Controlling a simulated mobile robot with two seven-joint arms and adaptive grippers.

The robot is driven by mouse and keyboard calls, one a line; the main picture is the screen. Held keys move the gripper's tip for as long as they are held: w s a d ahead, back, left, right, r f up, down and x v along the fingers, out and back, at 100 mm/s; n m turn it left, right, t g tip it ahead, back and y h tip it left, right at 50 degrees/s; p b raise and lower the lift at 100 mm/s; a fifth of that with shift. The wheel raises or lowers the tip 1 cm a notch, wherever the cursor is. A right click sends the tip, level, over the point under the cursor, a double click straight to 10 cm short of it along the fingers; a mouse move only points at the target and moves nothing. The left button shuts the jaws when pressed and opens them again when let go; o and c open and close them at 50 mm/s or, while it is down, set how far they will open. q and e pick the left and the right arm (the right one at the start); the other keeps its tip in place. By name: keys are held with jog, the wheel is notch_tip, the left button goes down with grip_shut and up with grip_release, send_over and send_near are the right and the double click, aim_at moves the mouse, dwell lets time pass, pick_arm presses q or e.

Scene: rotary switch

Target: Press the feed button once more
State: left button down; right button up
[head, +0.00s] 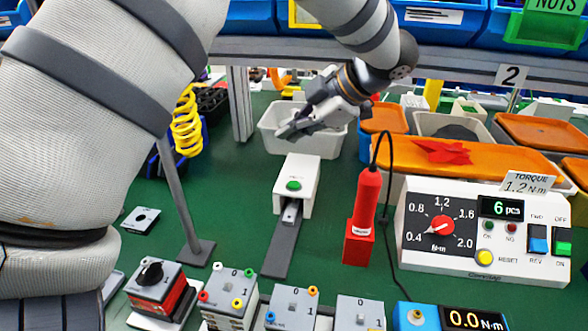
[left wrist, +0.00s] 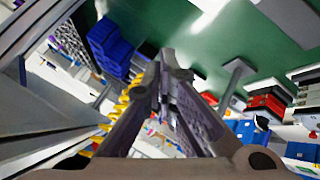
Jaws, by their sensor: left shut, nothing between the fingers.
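The feed button is a green button (head: 294,185) on top of a white feeder box (head: 309,168) in the middle of the bench. A dark chute (head: 279,250) runs from the box toward the front. My left gripper (head: 286,132) is shut and empty. In the head view its fingertips appear above the feeder box, in front of a white bin (head: 270,118), apart from the button. Its fingers also show in the left wrist view (left wrist: 166,62), where I cannot make out the button. My right gripper is not in view.
A red screwdriver (head: 366,205) on a cable stands right of the feeder. A white torque controller (head: 425,258) reads 6 pcs. A grey post (head: 181,200) stands to the left. Several switch blocks (head: 230,300) line the front. Green bench lies bare between post and chute.

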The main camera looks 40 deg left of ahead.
pick_arm(q)
jog(key=b, duration=0.1)
send_over(293, 186)
notch_tip(293, 186, down, 8)
jog(key=shift+r, duration=0.15)
jog(key=shift+f, duration=0.45)
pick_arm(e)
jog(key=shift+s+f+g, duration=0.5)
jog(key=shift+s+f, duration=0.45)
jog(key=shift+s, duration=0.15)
pick_arm(q)
jog(key=shift+f, duration=0.15)
jog(key=shift+f, duration=0.3)
